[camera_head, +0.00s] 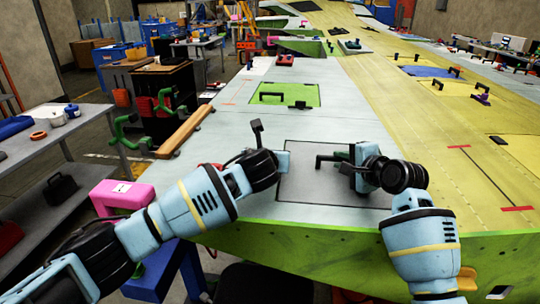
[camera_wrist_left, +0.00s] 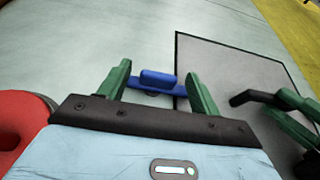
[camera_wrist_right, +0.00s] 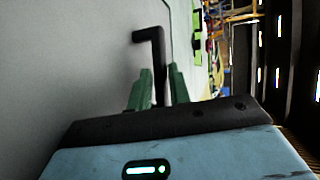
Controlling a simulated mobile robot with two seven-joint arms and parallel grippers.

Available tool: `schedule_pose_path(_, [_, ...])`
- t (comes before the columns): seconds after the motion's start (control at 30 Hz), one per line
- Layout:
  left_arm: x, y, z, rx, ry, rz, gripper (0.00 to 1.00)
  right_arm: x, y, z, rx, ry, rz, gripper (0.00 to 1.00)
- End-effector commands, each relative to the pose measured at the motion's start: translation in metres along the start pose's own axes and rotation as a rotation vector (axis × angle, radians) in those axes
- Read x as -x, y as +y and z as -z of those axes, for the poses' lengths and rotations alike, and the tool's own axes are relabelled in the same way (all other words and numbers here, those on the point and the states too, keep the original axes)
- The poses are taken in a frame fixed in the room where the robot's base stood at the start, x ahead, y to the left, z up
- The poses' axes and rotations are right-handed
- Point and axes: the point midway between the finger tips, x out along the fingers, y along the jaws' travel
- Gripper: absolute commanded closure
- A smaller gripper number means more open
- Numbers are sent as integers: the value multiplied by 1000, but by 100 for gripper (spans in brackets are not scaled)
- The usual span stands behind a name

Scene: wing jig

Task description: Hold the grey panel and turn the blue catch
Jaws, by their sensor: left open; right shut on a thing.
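The grey panel (camera_head: 305,190) lies in the wing skin in front of me; it also shows in the left wrist view (camera_wrist_left: 235,75). My right gripper (camera_wrist_right: 160,78) is shut on the panel's black handle (camera_wrist_right: 150,36), which also shows in the left wrist view (camera_wrist_left: 243,98). The blue catch (camera_wrist_left: 170,82) sits at the panel's left edge, its bar crossing the edge line. My left gripper (camera_wrist_left: 158,71) is open, with its green fingers on either side of the catch's raised grip. I cannot tell whether they touch it. In the head view the left hand hides the catch.
A green panel (camera_head: 285,94) with a black handle lies farther up the wing. A grey shelf (camera_head: 85,140) with tools stands at the left.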

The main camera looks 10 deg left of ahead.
Motion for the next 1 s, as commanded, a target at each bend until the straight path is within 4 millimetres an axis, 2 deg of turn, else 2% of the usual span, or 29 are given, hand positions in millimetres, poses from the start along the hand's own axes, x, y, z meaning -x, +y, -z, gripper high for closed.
schedule_pose_path(0.3, [-1, 0, 0, 0, 0, 0, 38, 0, 1, 0, 2, 0, -4, 100])
schedule_pose_path(0.63, [-1, 0, 0, 0, 1, 0, 81, 0, 1, 0, 2, 0, -3, 100])
schedule_pose_path(1.0, [-2, -2, 1, 25, 3, -61, 81, 0, 1, 0, 2, 0, -3, 100])
